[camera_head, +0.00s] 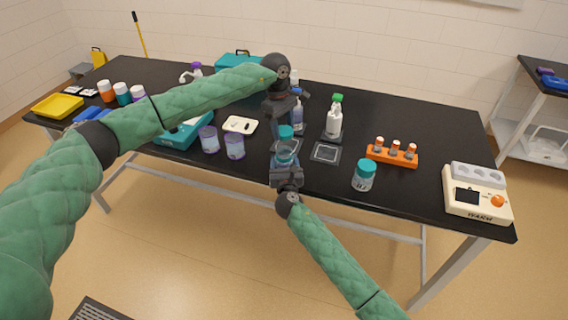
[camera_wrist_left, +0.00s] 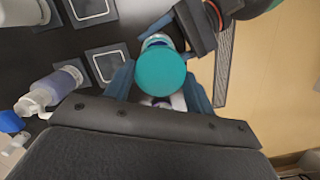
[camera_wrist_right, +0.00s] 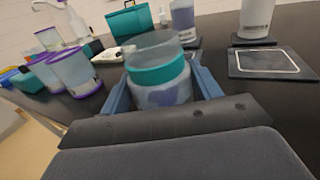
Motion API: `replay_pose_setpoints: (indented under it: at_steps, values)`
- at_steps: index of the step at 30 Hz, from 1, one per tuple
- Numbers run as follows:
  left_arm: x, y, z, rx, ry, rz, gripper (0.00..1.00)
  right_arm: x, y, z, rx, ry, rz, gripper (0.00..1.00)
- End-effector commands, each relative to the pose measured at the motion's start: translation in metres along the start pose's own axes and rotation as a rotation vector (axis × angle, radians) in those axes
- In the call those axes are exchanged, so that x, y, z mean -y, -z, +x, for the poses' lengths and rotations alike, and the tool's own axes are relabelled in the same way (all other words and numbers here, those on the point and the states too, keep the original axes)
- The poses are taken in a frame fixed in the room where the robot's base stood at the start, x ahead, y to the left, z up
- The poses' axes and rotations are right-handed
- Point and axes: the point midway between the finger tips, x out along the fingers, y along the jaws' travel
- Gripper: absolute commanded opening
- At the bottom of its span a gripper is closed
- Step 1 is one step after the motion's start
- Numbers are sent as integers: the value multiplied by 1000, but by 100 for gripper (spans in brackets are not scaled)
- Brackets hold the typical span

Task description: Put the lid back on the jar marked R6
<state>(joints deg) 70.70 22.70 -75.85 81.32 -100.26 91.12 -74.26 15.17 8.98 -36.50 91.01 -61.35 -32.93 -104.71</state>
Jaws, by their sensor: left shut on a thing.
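My left gripper (camera_head: 285,122) is shut on a teal lid (camera_head: 286,132), which shows as a round disc between its fingers in the left wrist view (camera_wrist_left: 162,70). It holds the lid just above a clear jar with a teal band (camera_head: 285,153), with a small gap in the head view. My right gripper (camera_head: 286,170) is shut on this jar from the front side.
Another jar with a teal lid (camera_head: 364,176) stands to the right. An orange rack (camera_head: 392,157), a cream device (camera_head: 477,195), white bottle (camera_head: 334,122) and dark square pad (camera_head: 326,153) are on the table (camera_head: 440,140). Purple-rimmed cups (camera_head: 234,147) stand left.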

Motion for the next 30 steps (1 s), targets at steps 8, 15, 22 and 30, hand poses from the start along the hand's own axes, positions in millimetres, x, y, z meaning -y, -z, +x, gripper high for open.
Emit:
replay_pose_setpoints:
  at_steps: [8,15,22,30]
  values:
    - [0,0,0,0,0,0,34,0,0,0,0,0,0,18]
    - [0,2,20,1,1,0,34,0,0,0,0,0,0,18]
    - [0,6,45,1,0,-1,34,0,0,0,0,0,0,18]
    - [0,7,49,0,0,0,34,0,0,0,0,0,0,18]
